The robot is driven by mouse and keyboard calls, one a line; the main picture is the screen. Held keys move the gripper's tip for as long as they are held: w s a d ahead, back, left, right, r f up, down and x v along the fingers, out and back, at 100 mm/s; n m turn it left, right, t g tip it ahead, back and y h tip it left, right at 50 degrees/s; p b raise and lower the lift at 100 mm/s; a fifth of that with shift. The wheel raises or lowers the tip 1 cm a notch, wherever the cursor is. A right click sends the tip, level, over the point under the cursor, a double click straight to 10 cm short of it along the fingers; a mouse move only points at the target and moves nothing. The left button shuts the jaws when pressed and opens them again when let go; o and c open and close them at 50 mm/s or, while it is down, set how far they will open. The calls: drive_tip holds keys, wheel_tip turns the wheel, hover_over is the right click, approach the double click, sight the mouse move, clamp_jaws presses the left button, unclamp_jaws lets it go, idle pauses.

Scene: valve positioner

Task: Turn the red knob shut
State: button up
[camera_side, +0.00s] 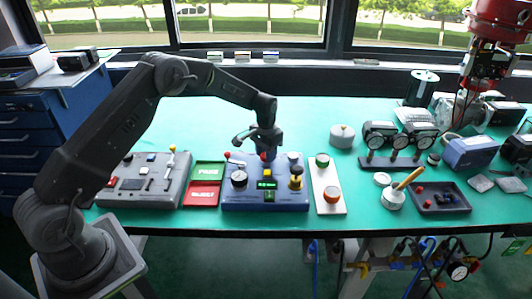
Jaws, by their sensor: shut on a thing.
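The red knob (264,156) shows as a small red patch on the top of the blue valve positioner box (235,202), in the middle of the green table. My gripper (264,153) points down over the box and is shut on the red knob, hiding most of it. The box front carries a round white gauge (239,178), a small green display (266,184) and a yellow and black knob (295,180). A red-tipped lever (229,157) stands at the box's back left. The knob's turned angle cannot be made out.
A grey control panel (146,180) with a yellow-topped joystick stands at left. Green and red plates (203,193) lie between it and the box. A white plate with green and orange knobs (327,190) stands close at right. Gauges (380,134) and a dark tray (438,197) lie farther right.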

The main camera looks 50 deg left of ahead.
drive_tip(key=shift+m, duration=1)
drive_tip(key=o, duration=0.9)
wheel_tip(320, 180, up, 14)
drive_tip(key=shift+f, duration=0.1)
